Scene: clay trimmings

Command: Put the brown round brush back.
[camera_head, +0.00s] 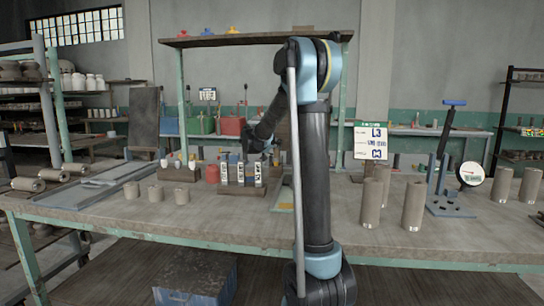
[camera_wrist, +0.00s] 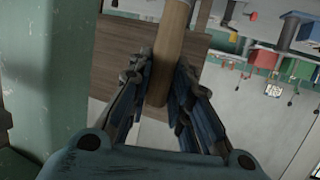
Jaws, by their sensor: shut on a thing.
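My gripper (camera_wrist: 165,66) is shut around a tan, round wooden handle (camera_wrist: 176,25) in the wrist view. I take it to be the brown round brush; its bristles are not visible. The handle runs from between the fingers to the top edge. In the head view my gripper (camera_head: 258,143) is small and dark, over the back of the bench, partly behind my arm; the brush cannot be made out there. A wooden holder (camera_head: 240,190) with several labelled slots stands just in front of it, and a second holder (camera_head: 180,175) with pale-tipped tools stands to its left.
The workbench (camera_head: 260,222) carries several clay cylinders (camera_head: 371,203) at right and small ones (camera_head: 156,194) at left. A red jar (camera_head: 212,174) stands between the holders. A sign (camera_head: 371,143) and a blue stand (camera_head: 444,170) are at right. Green and red bins (camera_head: 232,126) stand behind.

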